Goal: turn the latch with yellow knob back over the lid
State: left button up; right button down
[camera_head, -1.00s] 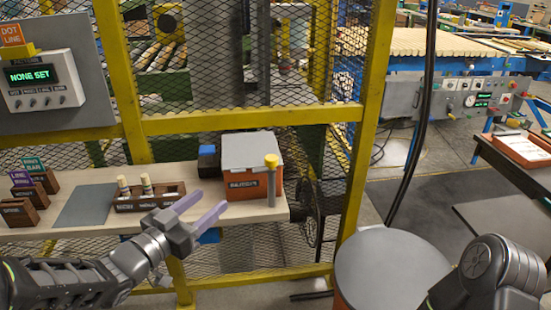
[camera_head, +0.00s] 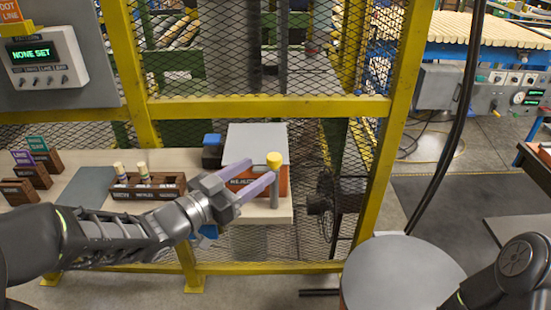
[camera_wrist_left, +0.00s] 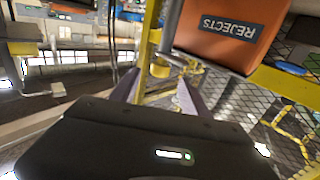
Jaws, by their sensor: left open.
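The yellow knob (camera_head: 274,159) tops a grey upright latch post (camera_head: 275,192) at the front right of the orange rejects box (camera_head: 283,182). The box's grey lid (camera_head: 256,139) lies flat on top, and the knob stands beside its front edge. My left gripper (camera_head: 261,174) is open, its two purple fingers pointing at the knob from the left, in front of the box. In the left wrist view the knob (camera_wrist_left: 160,71) shows between the spread fingers, and the box (camera_wrist_left: 245,30) appears upside down. Whether a finger touches the knob cannot be told. My right gripper is out of view.
A wooden tray (camera_head: 120,192) with two pegs stands left of the box, with a blue-black block (camera_head: 212,152) behind. Yellow fence posts and mesh rise behind the bench. A round grey drum top (camera_head: 400,275) stands at lower right.

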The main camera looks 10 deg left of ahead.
aim_at(269, 163)
pick_arm(q)
jog(key=x, duration=0.7)
jog(key=shift+b, duration=0.35)
jog(key=shift+a, duration=0.1)
jog(key=shift+c, duration=0.2)
grip_shut()
